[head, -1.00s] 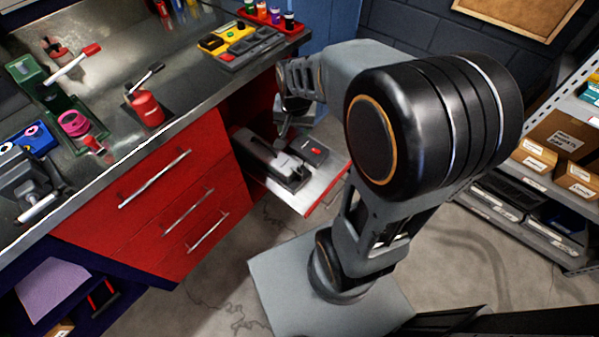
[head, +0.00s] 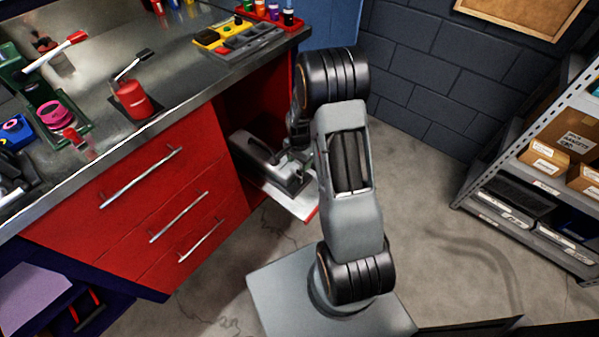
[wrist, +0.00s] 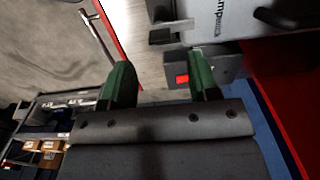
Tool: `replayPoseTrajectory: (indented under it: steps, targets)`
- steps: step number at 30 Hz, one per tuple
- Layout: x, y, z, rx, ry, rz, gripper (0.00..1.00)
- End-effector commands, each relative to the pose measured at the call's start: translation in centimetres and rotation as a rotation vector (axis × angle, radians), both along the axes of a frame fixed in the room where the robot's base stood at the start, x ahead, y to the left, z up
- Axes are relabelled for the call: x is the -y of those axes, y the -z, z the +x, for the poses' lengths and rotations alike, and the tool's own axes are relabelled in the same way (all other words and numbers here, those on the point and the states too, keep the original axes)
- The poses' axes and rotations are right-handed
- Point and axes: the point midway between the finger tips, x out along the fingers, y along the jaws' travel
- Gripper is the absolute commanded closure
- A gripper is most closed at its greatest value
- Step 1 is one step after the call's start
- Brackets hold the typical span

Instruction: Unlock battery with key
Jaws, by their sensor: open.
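My gripper (wrist: 161,82) is open, its two green fingers apart with nothing between them. In the wrist view, a dark box with a small red light (wrist: 182,79) lies just beyond the right finger. A light grey unit with dark lettering (wrist: 228,22), perhaps the battery, lies above it. In the head view, a grey unit (head: 262,158) sits on the pull-out tray (head: 300,208) of the red cabinet. My arm hides the tray's right part, and my gripper is mostly hidden there too. I cannot make out a key.
The red drawers (head: 140,200) are shut, left of the tray. The metal bench top (head: 185,75) above holds a red oil can (head: 132,100) and a yellow tool tray (head: 217,36). A shelf with boxes (head: 545,160) stands at the right. Floor between is clear.

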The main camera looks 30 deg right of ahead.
Motion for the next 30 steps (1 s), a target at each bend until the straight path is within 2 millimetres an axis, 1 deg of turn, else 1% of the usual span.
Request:
replayPoseTrajectory:
  steps: [1,6,12,17,25,26,30]
  targets:
    - [0.0,1.2,-0.1,-0.004,0.000,0.001,0.45]
    - [0.0,3.7,-0.1,-0.002,-0.001,0.000,0.45]
    - [0.0,5.4,0.0,0.000,-0.001,0.000,0.45]
    - [0.0,5.9,0.0,0.000,-0.002,0.000,0.45]
    - [0.0,6.0,0.0,0.000,-0.002,0.000,0.45]
    - [0.0,6.0,0.0,0.000,-0.002,0.000,0.47]
    - [0.0,6.0,0.0,0.000,-0.002,0.000,0.60]
